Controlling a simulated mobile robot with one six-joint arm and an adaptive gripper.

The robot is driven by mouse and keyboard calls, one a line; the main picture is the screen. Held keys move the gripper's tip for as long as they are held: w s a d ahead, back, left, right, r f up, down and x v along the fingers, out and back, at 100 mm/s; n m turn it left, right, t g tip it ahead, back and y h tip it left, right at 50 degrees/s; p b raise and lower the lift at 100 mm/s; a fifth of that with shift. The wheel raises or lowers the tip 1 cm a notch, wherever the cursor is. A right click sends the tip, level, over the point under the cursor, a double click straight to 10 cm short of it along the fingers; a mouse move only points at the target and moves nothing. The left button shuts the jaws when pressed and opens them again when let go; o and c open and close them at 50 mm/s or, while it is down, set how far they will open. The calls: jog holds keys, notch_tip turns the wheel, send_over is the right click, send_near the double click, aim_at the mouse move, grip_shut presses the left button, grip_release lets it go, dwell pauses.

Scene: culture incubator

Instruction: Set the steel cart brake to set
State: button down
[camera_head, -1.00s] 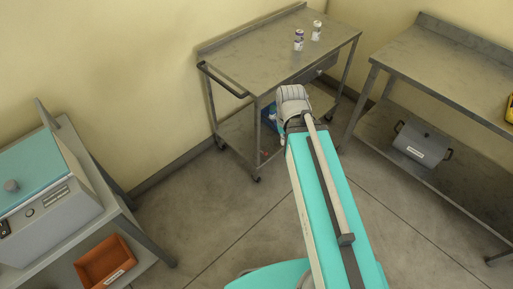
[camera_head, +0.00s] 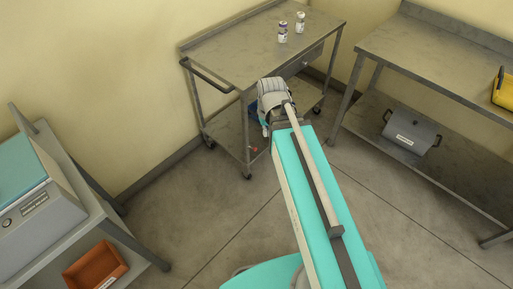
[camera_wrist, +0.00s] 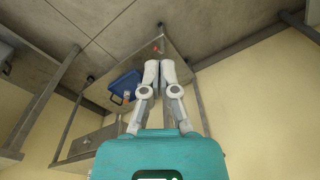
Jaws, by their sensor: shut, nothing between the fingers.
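The steel cart (camera_head: 235,58) stands against the back wall, with a push handle on its left side. A small red part (camera_head: 253,149), perhaps the brake lever, shows low on the cart near the front leg. In the wrist view the red part (camera_wrist: 157,49) sits at the edge of the cart's lower shelf (camera_wrist: 180,48), just beyond the fingertips. Its setting is too small to read. My gripper (camera_wrist: 160,63) is shut and empty, pointing toward the red part. I cannot tell whether they touch. In the head view my arm's end hides part of the cart's lower front.
Two small vials (camera_head: 283,32) stand on the cart's top. A blue container (camera_wrist: 124,85) is on its lower shelf. A steel table (camera_head: 430,52) is on the right, with a grey canister (camera_head: 412,132) below. An orange bin (camera_head: 95,265) is at lower left. Floor between is clear.

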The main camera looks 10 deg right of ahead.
jog(key=w+d+f+n+t+y+b, duration=0.1)
jog(key=w+f+n+b, duration=0.2)
jog(key=w+f+b, duration=0.9)
jog(key=w+d+f+n+t+y+b, duration=0.1)
jog(key=w+f+n+t+b, duration=0.1)
jog(key=w+f+b, duration=1.1)
jog(key=shift+w+f+n+b, duration=0.2)
jog(key=shift+f+n+b, duration=0.6)
jog(key=shift+f+b, duration=1.5)
jog(key=shift+a+f, duration=0.1)
jog(key=shift+f, duration=0.1)
jog(key=b+x, duration=1)
jog(key=shift+w+f, duration=0.1)
jog(key=shift+s+d+f+b, duration=0.15)
jog(key=shift+s+f+b, duration=0.2)
jog(key=shift+f+b, duration=0.4)
jog(key=shift+s+d+f+b, duration=0.2)
jog(key=shift+s+f+b, duration=0.1)
jog(key=shift+f+b, duration=0.45)
